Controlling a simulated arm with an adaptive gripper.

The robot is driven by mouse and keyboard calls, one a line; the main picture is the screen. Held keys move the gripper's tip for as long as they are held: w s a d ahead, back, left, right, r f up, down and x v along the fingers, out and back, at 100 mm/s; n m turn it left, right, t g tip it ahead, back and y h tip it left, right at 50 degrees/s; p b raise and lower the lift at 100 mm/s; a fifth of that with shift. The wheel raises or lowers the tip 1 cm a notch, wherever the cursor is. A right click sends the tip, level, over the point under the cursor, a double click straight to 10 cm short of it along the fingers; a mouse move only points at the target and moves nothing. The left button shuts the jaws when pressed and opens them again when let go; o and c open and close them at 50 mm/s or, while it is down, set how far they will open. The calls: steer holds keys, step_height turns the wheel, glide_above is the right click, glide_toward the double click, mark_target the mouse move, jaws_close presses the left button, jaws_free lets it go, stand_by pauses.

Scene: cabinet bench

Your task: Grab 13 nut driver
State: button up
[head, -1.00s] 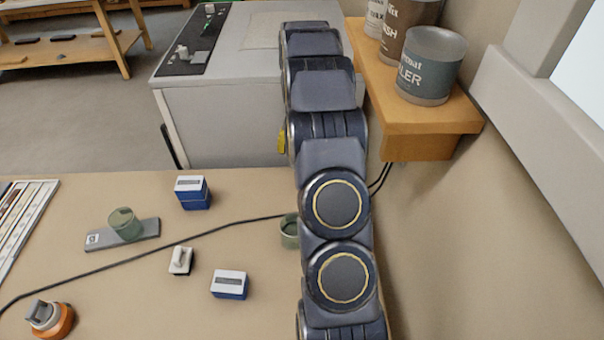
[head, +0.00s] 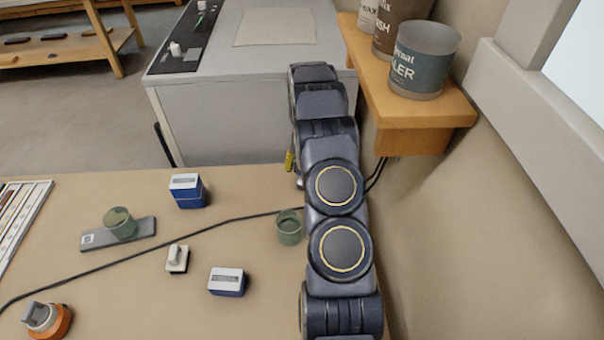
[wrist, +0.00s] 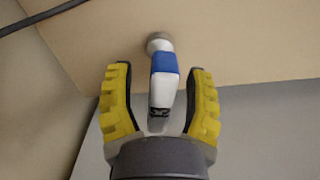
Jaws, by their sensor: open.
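My gripper (wrist: 160,72) shows in the wrist view with its two yellow-padded fingers spread open. A tool with a white and blue handle (wrist: 164,62), which looks like the nut driver, lies between the fingers with a gap on each side. Its round grey end points away from the gripper, and a dark marking too small to read is on the white part near the palm. In the head view my arm hides most of the gripper; only a bit of yellow finger (head: 289,160) shows beside the arm, near the bench's far edge. The tool cannot be made out clearly there.
On the bench are a green cup (head: 289,228) beside my arm, two blue-and-white boxes (head: 187,191) (head: 227,282), a white switch (head: 177,258), a grey bar with a green cup (head: 120,224), an orange-based object (head: 47,319) and a black cable. A wooden shelf (head: 420,115) with cans juts out right.

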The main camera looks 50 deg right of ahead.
jaws_close()
steer(key=shift+r, duration=0.15)
